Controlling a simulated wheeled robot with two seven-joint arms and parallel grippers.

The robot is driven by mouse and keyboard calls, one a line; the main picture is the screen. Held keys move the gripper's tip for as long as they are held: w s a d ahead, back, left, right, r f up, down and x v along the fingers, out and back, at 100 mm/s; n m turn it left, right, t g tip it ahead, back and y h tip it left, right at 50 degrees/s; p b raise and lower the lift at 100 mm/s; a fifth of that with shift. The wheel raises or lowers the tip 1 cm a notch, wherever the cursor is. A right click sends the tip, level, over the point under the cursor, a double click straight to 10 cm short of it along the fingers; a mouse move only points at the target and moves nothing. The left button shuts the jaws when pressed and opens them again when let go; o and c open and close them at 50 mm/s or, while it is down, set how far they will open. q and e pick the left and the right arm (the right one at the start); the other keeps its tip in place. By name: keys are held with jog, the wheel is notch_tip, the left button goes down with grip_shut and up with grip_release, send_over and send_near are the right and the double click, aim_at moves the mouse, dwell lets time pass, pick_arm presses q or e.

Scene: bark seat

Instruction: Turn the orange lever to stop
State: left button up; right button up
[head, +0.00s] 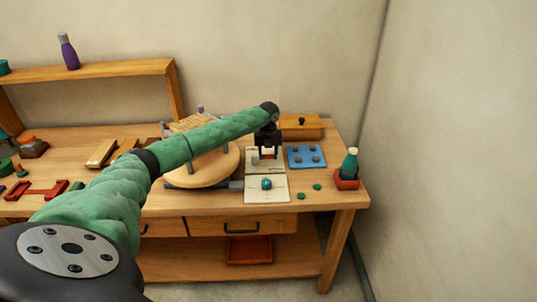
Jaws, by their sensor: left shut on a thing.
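My left arm reaches across the bench from the lower left. Its dark gripper (267,153) points down over the upper pale panel (276,166) and is shut on the orange lever there. The fingers hide nearly all of the lever; only a small reddish spot shows beside them. Its angle and any stop mark are too small to read. A second pale panel (258,198) with a teal knob (267,183) lies just in front. My right gripper is not in view.
A blue tray (306,157) with several round pieces lies right of the panels. A green bottle in a red holder (346,178) stands at the right edge. A round wooden stand (208,171) is left of the panels. A wooden box (301,131) sits behind.

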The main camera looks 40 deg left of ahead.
aim_at(268, 156)
pick_arm(q)
jog(key=shift+r, duration=0.1)
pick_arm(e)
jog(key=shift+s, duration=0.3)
pick_arm(q)
jog(key=o, duration=1.1)
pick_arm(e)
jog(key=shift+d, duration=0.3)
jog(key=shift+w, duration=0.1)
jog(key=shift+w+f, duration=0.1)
pick_arm(q)
jog(key=shift+r+b, duration=0.3)
notch_tip(268, 156, up, 6)
jog(key=shift+f+b, duration=0.2)
jog(key=shift+b, duration=0.9)
jog(key=shift+r, duration=0.8)
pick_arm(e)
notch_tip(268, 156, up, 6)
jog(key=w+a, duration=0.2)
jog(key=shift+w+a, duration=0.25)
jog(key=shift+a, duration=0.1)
